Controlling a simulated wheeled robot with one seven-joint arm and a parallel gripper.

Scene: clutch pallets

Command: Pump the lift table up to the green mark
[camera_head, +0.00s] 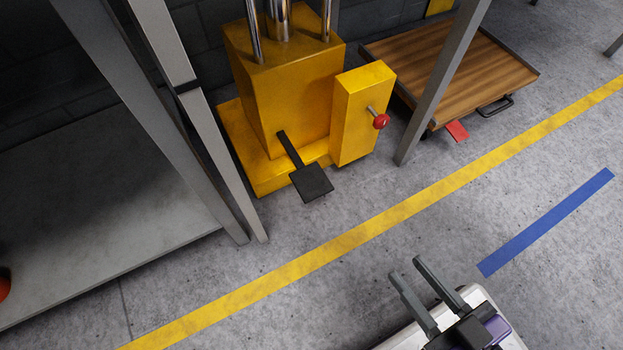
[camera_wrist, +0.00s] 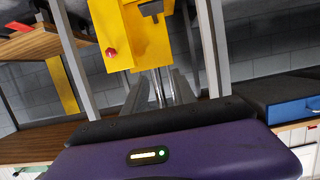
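The yellow lift table (camera_head: 285,95) stands beyond the yellow floor line, with chrome rods (camera_head: 280,20) rising out of the head view's top edge. A black foot pedal (camera_head: 311,182) sticks out low at its front. A yellow side box (camera_head: 360,110) carries a red knob (camera_head: 381,121). The wrist view shows the yellow body (camera_wrist: 150,40), the red knob (camera_wrist: 111,53) and the pedal (camera_wrist: 152,9). My gripper (camera_head: 406,268) is open and empty, on the near side of the floor line, apart from the pedal. No green mark and no lift platform can be made out.
Grey posts (camera_head: 180,120) (camera_head: 440,85) stand left and right of the lift. A wooden-decked cart (camera_head: 455,60) with a red pedal (camera_head: 457,131) is at right. A grey slab (camera_head: 100,220) lies left. The floor around the blue strip (camera_head: 545,222) is clear.

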